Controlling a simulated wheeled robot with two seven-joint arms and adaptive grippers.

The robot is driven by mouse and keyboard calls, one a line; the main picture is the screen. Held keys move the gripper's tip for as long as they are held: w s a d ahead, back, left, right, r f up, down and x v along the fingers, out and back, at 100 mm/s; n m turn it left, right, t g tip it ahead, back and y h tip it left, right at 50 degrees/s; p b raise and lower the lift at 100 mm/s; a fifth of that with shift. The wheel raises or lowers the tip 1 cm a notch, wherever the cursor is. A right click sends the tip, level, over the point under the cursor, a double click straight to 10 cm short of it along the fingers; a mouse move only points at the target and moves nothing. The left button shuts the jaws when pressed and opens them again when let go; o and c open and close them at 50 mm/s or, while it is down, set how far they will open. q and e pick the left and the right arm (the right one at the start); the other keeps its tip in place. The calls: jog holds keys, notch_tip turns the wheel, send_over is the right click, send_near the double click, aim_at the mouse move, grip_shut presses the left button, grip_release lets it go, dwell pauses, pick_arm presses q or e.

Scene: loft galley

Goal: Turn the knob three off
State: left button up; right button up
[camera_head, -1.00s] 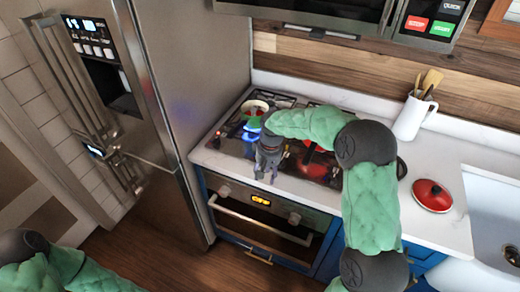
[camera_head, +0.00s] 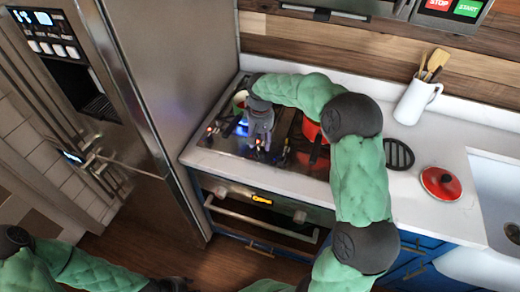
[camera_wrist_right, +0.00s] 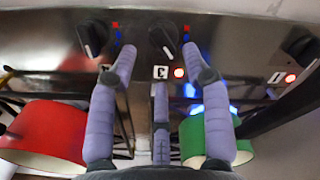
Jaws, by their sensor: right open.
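My right gripper (camera_head: 258,140) is over the front left of the stove, pointing down. In the wrist view, my right gripper (camera_wrist_right: 160,50) is open, with its fingertips on either side of a dark round knob (camera_wrist_right: 163,38). A small label and a lit red light sit beside this knob; I cannot read the label surely. Whether the fingertips touch the knob is unclear. Another dark knob (camera_wrist_right: 92,38) is to the left and one (camera_wrist_right: 302,45) to the right. A blue flame (camera_head: 242,128) burns by the gripper.
A green pot (camera_wrist_right: 205,130) and a red pot (camera_wrist_right: 45,135) stand on the burners near the fingers. A red lid (camera_head: 440,184), a black trivet (camera_head: 398,154) and a white utensil jug (camera_head: 412,102) are on the right counter. The fridge (camera_head: 165,90) stands close on the left.

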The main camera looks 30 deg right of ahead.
aim_at(260, 151)
jog(key=shift+f+b, duration=0.35)
jog(key=shift+f, duration=2)
grip_shut()
